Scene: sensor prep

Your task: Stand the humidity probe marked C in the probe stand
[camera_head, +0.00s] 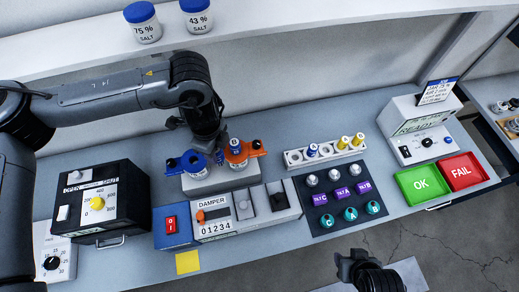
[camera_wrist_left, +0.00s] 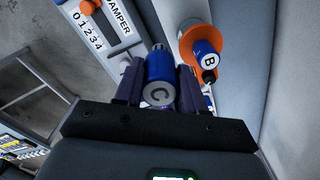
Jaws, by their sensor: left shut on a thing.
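The humidity probe marked C (camera_wrist_left: 159,82) is blue with a grey end bearing the letter. My left gripper (camera_wrist_left: 160,90) is shut on it in the left wrist view. In the head view this gripper (camera_head: 212,148) is over the grey block with the blue and orange collars, and the probe is mostly hidden. A blue probe marked B (camera_wrist_left: 207,57) stands in the orange collar (camera_head: 237,153). A white rack with holes (camera_head: 295,158), perhaps the probe stand, holds several blue and yellow-topped pieces; its left end looks empty. My right gripper (camera_head: 358,262) is low in the head view, its jaws unclear.
The blue collar (camera_head: 187,164) sits left of the gripper. The damper panel (camera_head: 213,225) is in front. A dark mat (camera_head: 320,228) with several small parts lies right, before green OK (camera_head: 420,183) and red FAIL (camera_head: 463,171) trays. Salt jars (camera_head: 142,22) stand on the shelf above.

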